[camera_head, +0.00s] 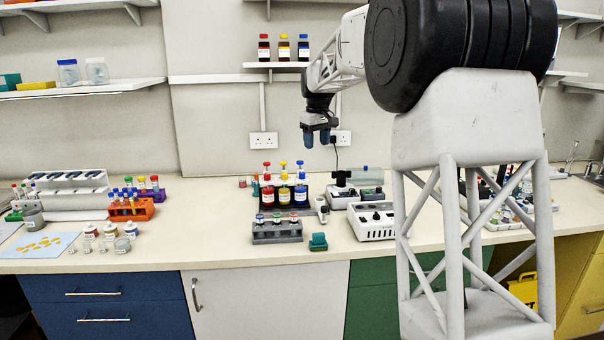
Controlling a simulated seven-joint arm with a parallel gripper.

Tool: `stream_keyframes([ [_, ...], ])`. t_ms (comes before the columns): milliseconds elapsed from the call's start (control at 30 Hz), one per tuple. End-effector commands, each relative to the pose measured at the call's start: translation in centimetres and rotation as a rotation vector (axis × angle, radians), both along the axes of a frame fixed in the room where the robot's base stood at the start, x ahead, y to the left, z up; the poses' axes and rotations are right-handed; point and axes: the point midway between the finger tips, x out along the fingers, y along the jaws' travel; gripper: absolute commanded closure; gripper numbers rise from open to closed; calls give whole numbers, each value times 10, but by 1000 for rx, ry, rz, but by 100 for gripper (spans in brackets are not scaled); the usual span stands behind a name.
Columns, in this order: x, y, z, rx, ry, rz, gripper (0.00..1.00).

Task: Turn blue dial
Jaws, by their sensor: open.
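I cannot make out a blue dial for certain. Three dark bottles with coloured labels and tall tops stand together mid-bench: a red one (267,193), a yellow one (284,193) and a blue one (301,194). The blue one is on the right. To their right are a white device (373,222) with small dark controls on top and another white unit (345,199) behind it. The colours of those controls are too small to tell. My gripper (317,138) points down with dark blue fingers, high above the bench and clear of everything. It is open and empty.
A grey rack (277,233) of small vials sits before the bottles, with a green block (318,242) beside it. An orange rack (131,210) of tubes stands to the left. A shelf (277,66) holds three small bottles above.

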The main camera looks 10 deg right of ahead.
Motion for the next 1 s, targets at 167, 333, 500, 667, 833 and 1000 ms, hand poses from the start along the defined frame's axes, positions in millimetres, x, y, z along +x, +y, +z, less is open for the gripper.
stream_keyframes([
  [167,40,3,-13,-2,12,34,46],
  [333,74,7,-27,-3,23,67,46],
  [500,107,10,-42,-5,32,100,46],
  [667,137,13,-58,-5,42,131,46],
  [833,167,17,-78,-5,52,164,46],
  [1000,191,20,-95,-6,60,194,46],
])
